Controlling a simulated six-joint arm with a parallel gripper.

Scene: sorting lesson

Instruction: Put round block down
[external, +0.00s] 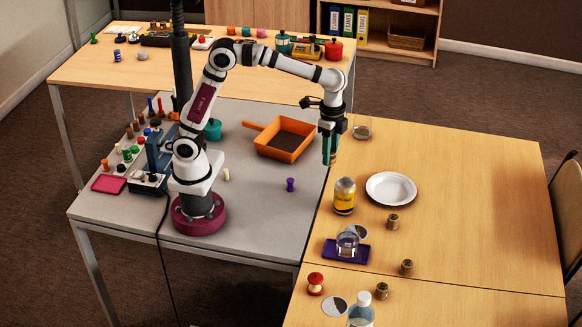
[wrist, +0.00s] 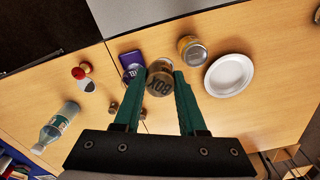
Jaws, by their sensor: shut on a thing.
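My gripper (external: 330,158) has green fingers that point down above the left edge of the wooden table, near the grey table. In the wrist view my gripper (wrist: 159,80) is shut on the round block (wrist: 159,83), a tan-brown block with a round face and dark lettering. Only a little of the round block (external: 334,156) shows in the external view, partly hidden by the fingers. It looks held above the tabletop, but its exact height cannot be told.
A yellow-labelled can (external: 344,197) and a white plate (external: 391,188) stand close by. A glass jar (external: 362,132) is behind. A purple tray (external: 334,255), several small jars, a red spool (external: 315,284) and a bottle (external: 360,310) are nearer. The wooden table's right side (external: 480,200) is clear.

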